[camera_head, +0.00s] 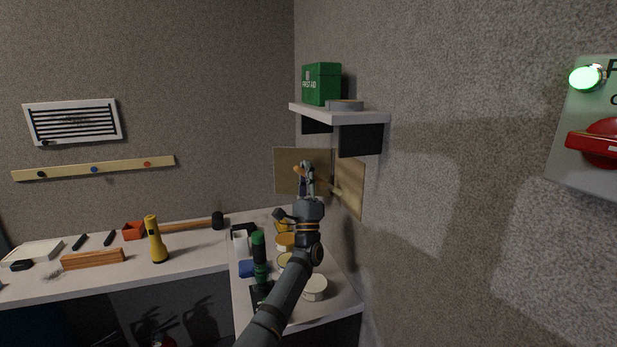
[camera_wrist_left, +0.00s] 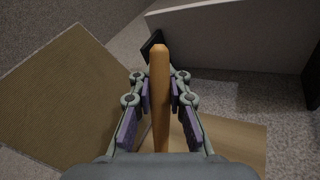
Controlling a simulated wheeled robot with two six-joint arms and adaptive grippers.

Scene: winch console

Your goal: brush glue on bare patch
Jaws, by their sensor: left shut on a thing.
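My left gripper (camera_head: 306,180) is raised in the corner below the wall shelf. It is shut on a wooden handle (camera_wrist_left: 160,75), which stands between the fingers in the left wrist view; I take it for the glue brush. Its bristles are hidden or too small to make out. Tan surface also shows in the left wrist view, at left (camera_wrist_left: 55,105) and lower right (camera_wrist_left: 238,142). I cannot tell whether the brush touches either. My right gripper is out of view.
A shelf (camera_head: 345,116) with a green first aid box (camera_head: 321,84) juts out just above the gripper. Below, the counter holds several tins, including a pale one (camera_head: 314,288), a green-topped bottle (camera_head: 259,250), a yellow flashlight (camera_head: 155,240) and a mallet (camera_head: 217,221).

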